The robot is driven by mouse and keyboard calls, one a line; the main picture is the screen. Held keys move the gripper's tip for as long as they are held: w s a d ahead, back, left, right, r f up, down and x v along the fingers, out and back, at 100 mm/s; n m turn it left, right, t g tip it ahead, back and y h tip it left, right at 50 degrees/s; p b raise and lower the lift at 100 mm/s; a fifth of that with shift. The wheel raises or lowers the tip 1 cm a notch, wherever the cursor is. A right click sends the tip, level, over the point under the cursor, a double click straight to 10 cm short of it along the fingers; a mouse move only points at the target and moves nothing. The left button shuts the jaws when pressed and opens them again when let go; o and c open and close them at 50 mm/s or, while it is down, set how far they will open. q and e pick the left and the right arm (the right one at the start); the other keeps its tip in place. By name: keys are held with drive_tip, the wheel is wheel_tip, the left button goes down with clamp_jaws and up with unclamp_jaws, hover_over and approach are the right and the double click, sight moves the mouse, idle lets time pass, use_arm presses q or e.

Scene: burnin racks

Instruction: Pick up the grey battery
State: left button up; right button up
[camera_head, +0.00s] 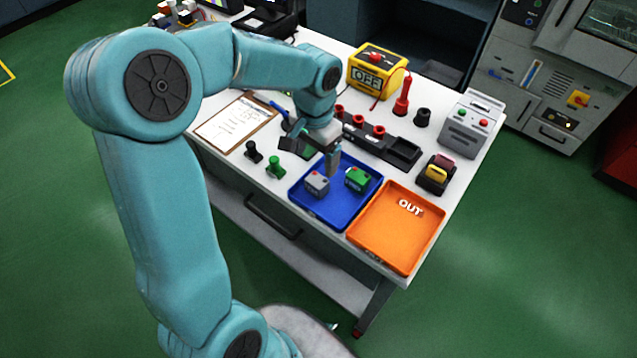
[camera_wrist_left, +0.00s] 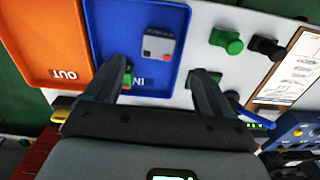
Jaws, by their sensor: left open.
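The grey battery (camera_head: 317,182), a small block with a red mark on top, sits in the blue tray (camera_head: 336,216). It also shows in the left wrist view (camera_wrist_left: 157,45), beyond the fingertips and between their lines. My left gripper (camera_head: 318,158) is open and empty, above the back edge of the blue tray. In the left wrist view its fingers (camera_wrist_left: 160,78) stand wide apart and do not touch the grey battery. A green battery (camera_head: 357,178) sits to the right of the grey one in the same tray. My right gripper is not in view.
An orange OUT tray (camera_head: 390,247) adjoins the blue tray on the right. A black rack (camera_head: 375,140) with red-topped parts stands behind. Green (camera_head: 276,168) and black (camera_head: 253,152) knobs and a clipboard (camera_head: 236,125) lie left. A yellow box (camera_head: 378,75) and grey switch box (camera_head: 472,125) stand farther back.

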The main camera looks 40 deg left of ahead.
sight(317, 180)
use_arm(q)
wheel_tip(317, 180, down, 8)
drive_tip(key=shift+w+d+r, duration=0.1)
drive_tip(key=shift+r, duration=0.1)
drive_tip(key=c, duration=1.3)
